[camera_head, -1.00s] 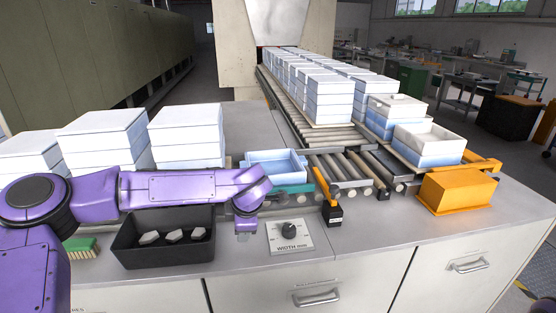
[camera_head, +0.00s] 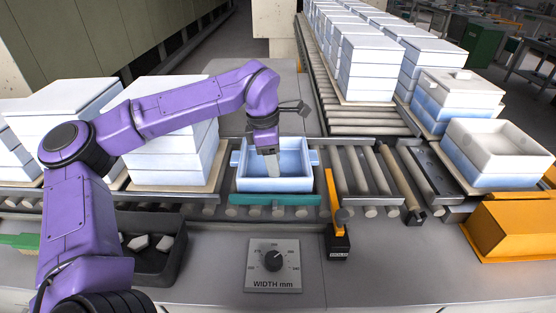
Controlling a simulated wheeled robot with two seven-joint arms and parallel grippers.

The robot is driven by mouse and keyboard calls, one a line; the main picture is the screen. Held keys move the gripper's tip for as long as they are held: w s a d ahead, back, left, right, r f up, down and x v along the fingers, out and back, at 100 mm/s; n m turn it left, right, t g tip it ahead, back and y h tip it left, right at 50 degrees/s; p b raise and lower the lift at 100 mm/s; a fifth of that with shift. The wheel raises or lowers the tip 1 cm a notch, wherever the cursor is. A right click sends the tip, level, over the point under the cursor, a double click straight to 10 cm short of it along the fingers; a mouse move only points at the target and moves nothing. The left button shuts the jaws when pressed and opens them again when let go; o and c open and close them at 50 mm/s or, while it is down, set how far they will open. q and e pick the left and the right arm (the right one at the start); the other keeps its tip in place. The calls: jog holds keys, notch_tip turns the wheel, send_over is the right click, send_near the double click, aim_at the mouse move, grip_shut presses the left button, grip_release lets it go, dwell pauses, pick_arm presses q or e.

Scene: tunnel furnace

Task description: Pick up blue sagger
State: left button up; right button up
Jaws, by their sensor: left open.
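The blue sagger (camera_head: 290,183) is an open, light-blue box with side lugs. It sits on the roller track behind the teal strip, near the middle of the head view. My left gripper (camera_head: 272,172) is above the sagger's inside, pointing down, with its fingers over or within the opening. It is open, and I cannot tell whether it touches a wall. The arm hides part of the sagger's back rim. My right gripper is not in view.
White stacked saggers (camera_head: 172,140) stand left of the blue one. More stacks (camera_head: 372,70) line the rollers at the back right. A width dial (camera_head: 273,262), an orange stop (camera_head: 334,205), a black bin (camera_head: 150,262) and an orange block (camera_head: 510,228) are at the front.

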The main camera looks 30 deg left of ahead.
aim_at(275, 179)
pick_arm(q)
jog(key=shift+s+f, duration=0.3)
jog(key=shift+f, duration=0.1)
jog(key=f, duration=0.2)
jog(key=f+p, duration=0.1)
jog(key=f, duration=0.1)
jog(key=w+f, duration=0.1)
jog(key=shift+d+f, duration=0.1)
jog(key=shift+f, duration=0.3)
jog(key=shift+s, duration=0.25)
jog(key=shift+c, duration=0.4)
grip_shut()
